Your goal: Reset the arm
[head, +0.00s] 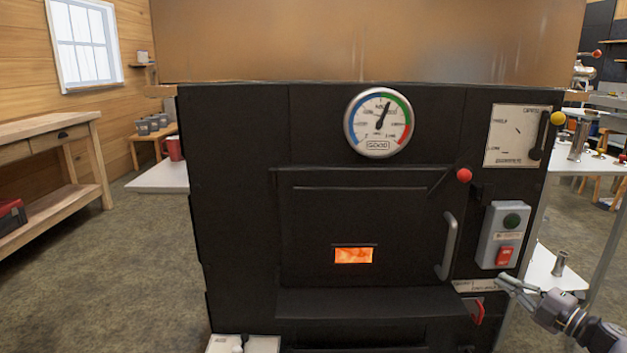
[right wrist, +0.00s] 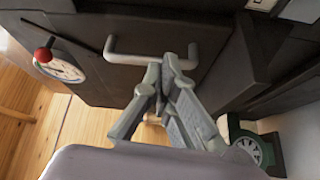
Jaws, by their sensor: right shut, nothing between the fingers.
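My right gripper (head: 508,283) comes in from the lower right in the head view. It is in front of the lower right part of the black evaporator (head: 235,230), below the switch box. In the right wrist view the gripper (right wrist: 164,62) is shut and empty, and its fingertips appear close to the grey door handle (right wrist: 130,58); I cannot tell whether they touch. The handle also shows upright in the head view (head: 448,246). My left gripper is not in view.
The evaporator front has a round gauge (head: 378,122), a red knob (head: 464,175), a switch box (head: 503,235), a yellow-knobbed lever (head: 557,118) and a glowing window (head: 354,255). A wooden bench (head: 60,123) stands left, a metal-legged table (head: 590,162) right. Floor between bench and evaporator is mostly clear.

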